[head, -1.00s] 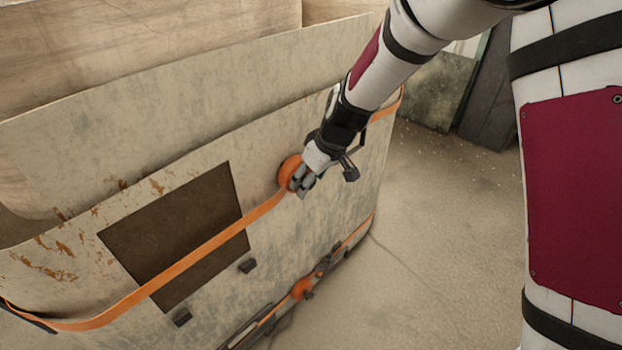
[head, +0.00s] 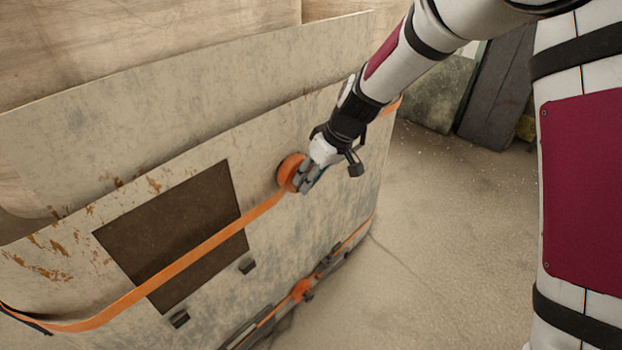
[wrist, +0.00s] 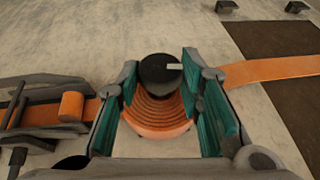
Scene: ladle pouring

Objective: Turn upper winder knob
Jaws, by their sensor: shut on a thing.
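The upper winder (head: 287,171) is an orange disc on the pale, worn panel, with an orange strap running from it. Its knob (wrist: 158,71) is dark and round with a pale mark at its right side, in front of the ringed orange spool (wrist: 152,121) in the wrist view. My gripper (head: 305,178) is at the winder, shut on the knob. Its teal finger pads stand on both sides of the knob in the wrist view. In the head view the fingers hide the knob.
A lower winder (head: 302,290) with its strap is near the panel's bottom edge. A dark brown rectangle (head: 175,235) and small black blocks (head: 248,266) are on the panel's left part. The floor (head: 450,240) to the right is clear.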

